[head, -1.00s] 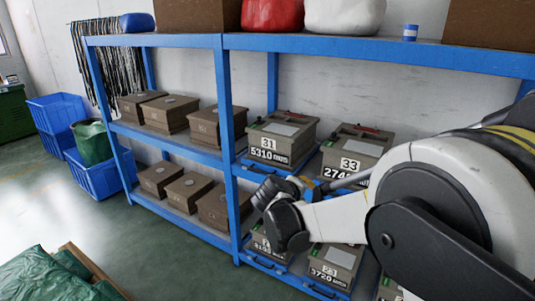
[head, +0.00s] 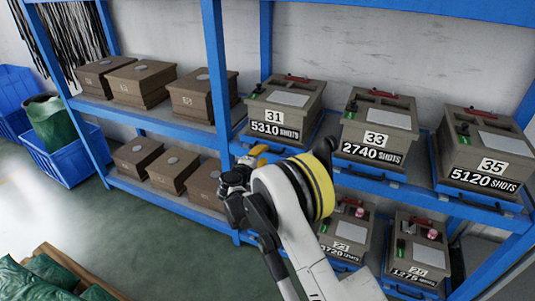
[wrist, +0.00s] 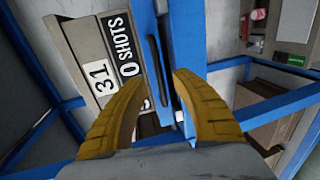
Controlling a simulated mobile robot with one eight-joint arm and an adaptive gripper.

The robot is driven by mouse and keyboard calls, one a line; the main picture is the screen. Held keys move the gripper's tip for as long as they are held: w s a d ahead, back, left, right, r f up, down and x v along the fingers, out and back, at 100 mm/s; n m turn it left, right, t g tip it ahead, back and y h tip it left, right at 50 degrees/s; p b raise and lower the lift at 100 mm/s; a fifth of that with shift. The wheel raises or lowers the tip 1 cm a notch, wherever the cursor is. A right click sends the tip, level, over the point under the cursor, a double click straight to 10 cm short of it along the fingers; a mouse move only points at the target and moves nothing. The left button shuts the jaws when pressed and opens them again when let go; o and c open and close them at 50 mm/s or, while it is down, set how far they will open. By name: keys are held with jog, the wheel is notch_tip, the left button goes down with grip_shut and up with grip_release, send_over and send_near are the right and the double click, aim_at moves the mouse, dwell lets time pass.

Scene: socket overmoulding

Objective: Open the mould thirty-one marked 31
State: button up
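Mould 31 (head: 285,105) is a grey-brown box on the upper shelf, labelled 31 and 5310 shots, with a red part and a green part on top. It stands on a blue tray (head: 270,142) with a dark handle along the front. In the wrist view, mould 31 (wrist: 85,45) appears turned sideways, and the dark handle (wrist: 156,70) runs beyond and between my fingertips. In the head view my gripper (head: 258,152) is just below and in front of mould 31's tray; contact cannot be told.
Mould 33 (head: 379,125) and mould 35 (head: 478,150) stand to the right on similar blue trays. More numbered moulds are on the lower shelf. A blue rack post (head: 217,85) stands left of mould 31, with brown boxes (head: 203,95) beyond.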

jog(key=b+x, duration=0.1)
jog(key=x, duration=0.3)
jog(key=shift+w, duration=0.1)
grip_shut()
jog(key=shift+a, duration=0.1)
